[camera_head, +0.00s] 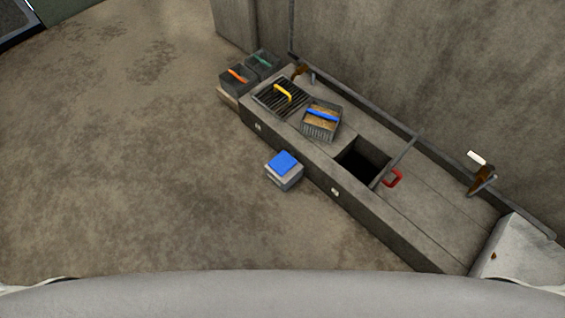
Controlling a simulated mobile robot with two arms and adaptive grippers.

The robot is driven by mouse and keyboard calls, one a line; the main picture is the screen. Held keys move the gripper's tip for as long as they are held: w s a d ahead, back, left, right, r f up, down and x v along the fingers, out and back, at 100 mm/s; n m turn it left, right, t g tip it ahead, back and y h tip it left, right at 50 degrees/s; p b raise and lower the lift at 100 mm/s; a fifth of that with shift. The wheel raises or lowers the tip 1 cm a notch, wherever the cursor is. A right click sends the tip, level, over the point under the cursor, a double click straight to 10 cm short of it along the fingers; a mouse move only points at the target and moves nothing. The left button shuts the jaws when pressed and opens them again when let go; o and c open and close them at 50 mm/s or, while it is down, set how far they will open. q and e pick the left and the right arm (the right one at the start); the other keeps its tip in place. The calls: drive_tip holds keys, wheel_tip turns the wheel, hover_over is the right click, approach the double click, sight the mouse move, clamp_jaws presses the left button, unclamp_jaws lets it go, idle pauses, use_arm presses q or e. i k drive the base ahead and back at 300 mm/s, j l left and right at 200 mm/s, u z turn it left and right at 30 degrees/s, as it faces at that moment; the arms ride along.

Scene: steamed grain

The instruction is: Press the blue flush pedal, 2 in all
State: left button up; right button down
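The blue flush pedal (283,162) is a blue square top on a small pale grey block. It stands on the floor at the front of the long grey counter, near the middle of the camera_head view. Its top sits level on the block, and I cannot tell whether it is pressed down. Nothing touches it. Neither of my grippers shows in this view.
The counter (425,242) holds a blue-handled basket (320,131) of grain, a yellow-handled grate (281,97), an open dark hole (361,163) and a red handle (394,178). Bins with orange (238,80) and green (262,64) handles stand at its far end. The floor left is clear.

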sight(282, 162)
drive_tip(key=i+j+z, duration=0.2)
drive_tip(key=i+j, duration=0.35)
drive_tip(key=i+j+z, duration=0.15)
drive_tip(key=i+j, duration=0.4)
drive_tip(key=j, duration=0.15)
